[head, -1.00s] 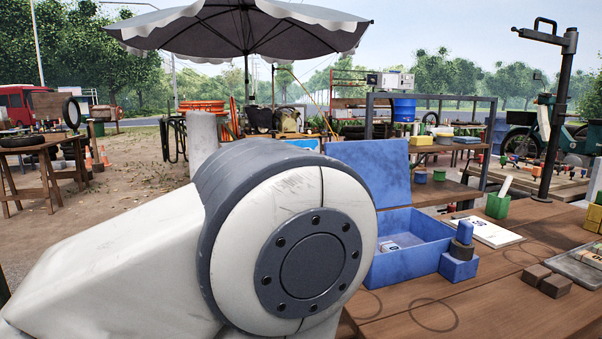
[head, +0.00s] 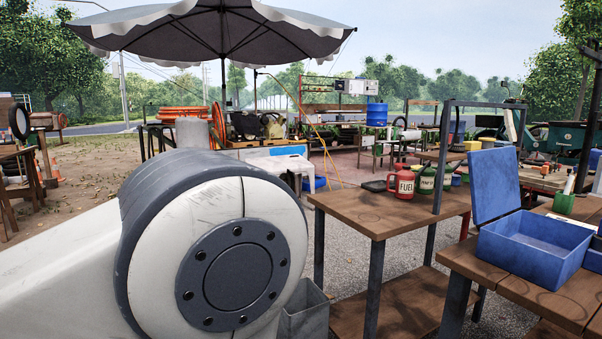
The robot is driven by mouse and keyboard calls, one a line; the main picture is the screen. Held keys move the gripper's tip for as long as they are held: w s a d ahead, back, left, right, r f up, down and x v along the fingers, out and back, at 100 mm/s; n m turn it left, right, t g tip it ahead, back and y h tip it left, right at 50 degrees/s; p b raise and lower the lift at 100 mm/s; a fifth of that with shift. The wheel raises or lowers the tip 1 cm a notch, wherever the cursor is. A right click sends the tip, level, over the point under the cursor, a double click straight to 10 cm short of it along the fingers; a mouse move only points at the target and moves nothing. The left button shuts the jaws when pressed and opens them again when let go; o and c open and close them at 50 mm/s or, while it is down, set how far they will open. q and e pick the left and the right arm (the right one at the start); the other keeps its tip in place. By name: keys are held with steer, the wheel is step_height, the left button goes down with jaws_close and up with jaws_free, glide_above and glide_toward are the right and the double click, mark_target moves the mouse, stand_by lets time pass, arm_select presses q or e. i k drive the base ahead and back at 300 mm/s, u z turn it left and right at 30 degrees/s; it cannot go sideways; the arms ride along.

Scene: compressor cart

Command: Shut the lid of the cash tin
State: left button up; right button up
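The blue cash tin (head: 540,252) stands on a wooden table at the right of the head view. Its lid (head: 495,184) is open and stands up, leaning back a little at the tin's left rear side. I see the tin's inner floor in part. A large white and grey joint of my own arm fills the lower left of the view. Neither of my grippers is in view, and nothing of mine is seen touching the tin or its lid.
The tin's wooden table (head: 545,296) runs off the right edge. Left of it, a second wooden bench (head: 390,209) holds a red fuel can (head: 401,182) and green cans (head: 427,180). A grey bin (head: 305,312) stands on the ground. Gravel shows between the benches.

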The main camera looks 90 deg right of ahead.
mark_target(493, 172)
steer(key=z, duration=1.6)
steer(key=i, duration=2.4)
steer(key=z, duration=3.8)
